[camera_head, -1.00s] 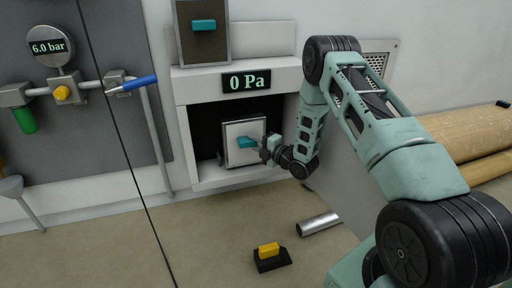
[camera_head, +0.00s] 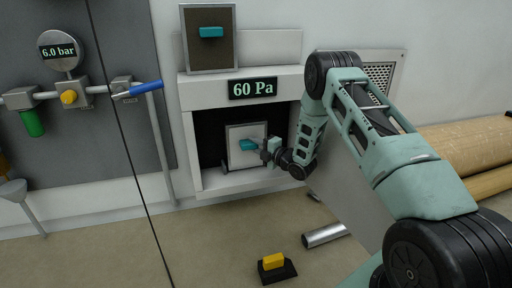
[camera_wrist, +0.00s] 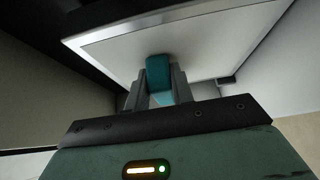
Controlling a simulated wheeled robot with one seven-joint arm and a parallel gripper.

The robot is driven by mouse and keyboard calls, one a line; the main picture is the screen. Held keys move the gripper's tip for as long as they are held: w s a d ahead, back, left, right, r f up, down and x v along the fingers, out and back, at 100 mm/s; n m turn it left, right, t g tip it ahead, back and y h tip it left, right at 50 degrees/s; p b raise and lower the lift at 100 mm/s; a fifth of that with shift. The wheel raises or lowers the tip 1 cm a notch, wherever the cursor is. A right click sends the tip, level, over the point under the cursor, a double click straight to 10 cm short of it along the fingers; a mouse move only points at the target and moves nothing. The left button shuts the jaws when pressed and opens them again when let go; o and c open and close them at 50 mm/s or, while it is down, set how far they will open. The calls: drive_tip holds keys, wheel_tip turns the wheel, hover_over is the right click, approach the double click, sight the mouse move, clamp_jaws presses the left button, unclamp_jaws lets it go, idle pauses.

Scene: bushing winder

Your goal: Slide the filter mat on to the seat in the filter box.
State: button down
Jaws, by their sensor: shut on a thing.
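The filter mat (camera_head: 238,157) is a pale panel with a light metal frame and a teal grip block. It stands roughly upright inside the opening of the white filter box (camera_head: 188,140). My gripper (camera_head: 264,148) is shut on the teal grip at the mat's front. In the wrist view the fingers of my gripper (camera_wrist: 168,92) clasp the teal block, and the mat (camera_wrist: 210,45) fills the upper part. The seat behind the mat is hidden. The box's display (camera_head: 252,88) reads 60 Pa.
A brown framed mat with a teal grip (camera_head: 222,54) stands on top of the box. A gauge (camera_head: 60,50) reads 6.0 bar on the left panel. A yellow-topped black block (camera_head: 275,266) and a metal tube (camera_head: 325,235) lie on the floor. Brown rolls (camera_head: 470,148) lie at right.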

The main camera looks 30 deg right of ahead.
drive_tip(key=shift+f, duration=0.35)
idle(0.5)
drive_tip(key=shift+c, duration=1.6)
unclamp_jaws()
drive_tip(key=shift+s, duration=0.15)
